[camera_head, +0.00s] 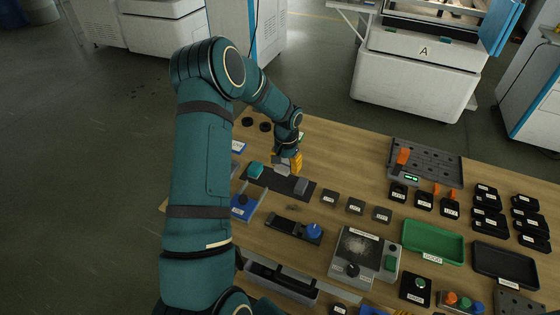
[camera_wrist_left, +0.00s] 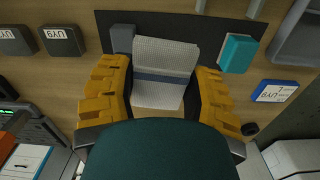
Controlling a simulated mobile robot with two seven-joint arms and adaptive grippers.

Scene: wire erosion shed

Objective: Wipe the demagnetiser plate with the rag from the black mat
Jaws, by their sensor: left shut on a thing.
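My left gripper (camera_head: 288,163), with yellow fingers, is shut on the rag over the black mat (camera_head: 272,182). The rag is a pale cloth with a grey-blue band, seen between the fingers in the left wrist view (camera_wrist_left: 162,72); only a small pale part shows in the head view. Whether it still touches the mat I cannot tell. A teal block (camera_head: 256,170) and a grey block (camera_head: 301,186) sit at the mat's two ends. The likely demagnetiser plate is the dark, speckled top of a grey box (camera_head: 360,246) with a black knob and green button, nearer and to the right. My right gripper is not in view.
A blue dial device (camera_head: 294,231) lies between the mat and the grey box. Small black labelled blocks (camera_head: 355,206) stand to the mat's right. A green tray (camera_head: 433,241) and a black tray (camera_head: 505,264) lie right of the grey box. An orange-handled fixture (camera_head: 425,163) stands behind.

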